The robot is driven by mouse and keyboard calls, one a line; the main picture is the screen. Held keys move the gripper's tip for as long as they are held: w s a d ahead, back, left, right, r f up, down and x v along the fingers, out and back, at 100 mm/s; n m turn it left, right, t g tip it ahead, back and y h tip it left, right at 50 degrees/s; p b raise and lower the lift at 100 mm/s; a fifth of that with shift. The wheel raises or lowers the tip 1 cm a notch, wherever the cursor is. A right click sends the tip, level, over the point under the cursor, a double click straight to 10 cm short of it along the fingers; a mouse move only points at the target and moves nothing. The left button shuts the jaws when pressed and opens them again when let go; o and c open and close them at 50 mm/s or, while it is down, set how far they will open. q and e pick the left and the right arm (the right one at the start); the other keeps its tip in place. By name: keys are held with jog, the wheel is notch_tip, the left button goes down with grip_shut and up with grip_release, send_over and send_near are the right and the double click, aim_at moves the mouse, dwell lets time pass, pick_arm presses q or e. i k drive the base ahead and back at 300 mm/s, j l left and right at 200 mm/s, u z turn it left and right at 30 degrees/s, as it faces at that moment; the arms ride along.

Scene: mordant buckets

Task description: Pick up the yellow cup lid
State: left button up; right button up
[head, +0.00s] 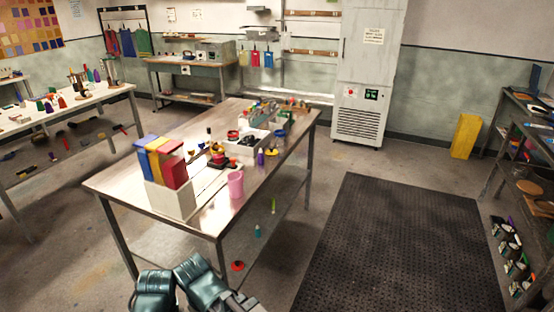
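A small flat yellow piece (272,153) lies near the right edge of the metal worktable (112,185), beside a purple bottle (261,158). It may be the yellow cup lid, but it is too small to be sure. Another small yellow item (216,149) sits among dark and red things in the middle of the table. Dark teal parts of my arms show at the bottom edge, short of the table.
A white box (171,200) with blue, yellow and red upright pieces stands at the table's near left corner. A pink cup (236,184) stands near the front right edge. Small items crowd the tabletop's middle and far end. A black floor mat (400,245) lies clear to the right.

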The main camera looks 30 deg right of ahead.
aim_at(271, 151)
jog(key=k+u, duration=0.3)
jog(key=u, duration=1)
jog(key=l, duration=1.7)
jog(key=i+l, duration=0.1)
jog(key=l, duration=3.3)
jog(key=i, duration=0.05)
